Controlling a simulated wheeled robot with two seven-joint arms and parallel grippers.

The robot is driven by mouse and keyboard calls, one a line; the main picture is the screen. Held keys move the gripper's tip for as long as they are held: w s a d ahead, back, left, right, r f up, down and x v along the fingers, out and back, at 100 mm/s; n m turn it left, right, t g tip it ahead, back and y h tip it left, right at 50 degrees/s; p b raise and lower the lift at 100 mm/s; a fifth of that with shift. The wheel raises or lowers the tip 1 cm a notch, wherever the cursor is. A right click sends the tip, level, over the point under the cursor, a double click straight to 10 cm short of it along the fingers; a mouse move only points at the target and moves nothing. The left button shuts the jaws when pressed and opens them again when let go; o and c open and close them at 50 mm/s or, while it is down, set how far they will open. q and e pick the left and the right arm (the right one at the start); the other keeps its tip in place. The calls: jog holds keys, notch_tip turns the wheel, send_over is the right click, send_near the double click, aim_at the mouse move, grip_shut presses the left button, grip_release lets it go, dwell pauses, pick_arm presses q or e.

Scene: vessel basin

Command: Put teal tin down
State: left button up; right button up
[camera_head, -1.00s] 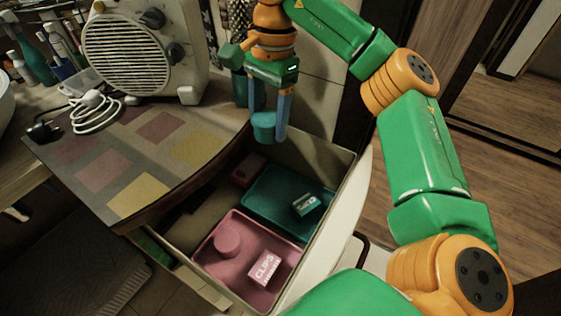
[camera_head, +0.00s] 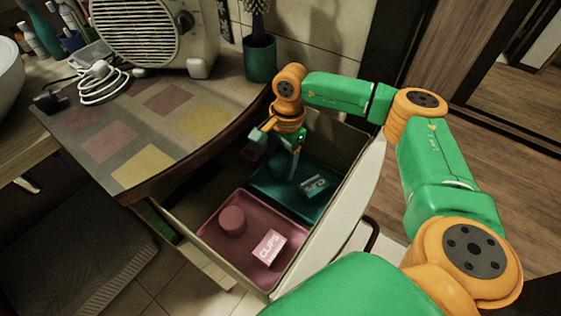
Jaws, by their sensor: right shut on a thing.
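My right gripper (camera_head: 290,170) reaches down into the open drawer, low over the far part of the teal tray (camera_head: 315,213). It is shut on the teal tin (camera_head: 281,167), which is in shadow and partly hidden by the fingers. The tin blends with the tray, so I cannot tell whether it touches the tray floor. A small teal box with white lettering (camera_head: 314,187) lies in the same tray, to the right of the gripper. My left gripper is not in view.
A pink tray (camera_head: 212,235) in the near part of the drawer holds a round pink tin (camera_head: 232,220) and a pink clips box (camera_head: 269,247). The drawer's walls (camera_head: 338,215) surround both trays. The patterned counter (camera_head: 195,122) overhangs at left, with a white heater (camera_head: 150,35).

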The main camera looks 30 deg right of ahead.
aim_at(285, 158)
jog(key=shift+f, duration=0.2)
jog(key=shift+f, duration=0.15)
jog(key=o, duration=1.1)
jog(key=shift+c, duration=0.2)
notch_tip(285, 158, up, 12)
jog(key=d, duration=0.1)
jog(key=shift+w+d+r, duration=0.2)
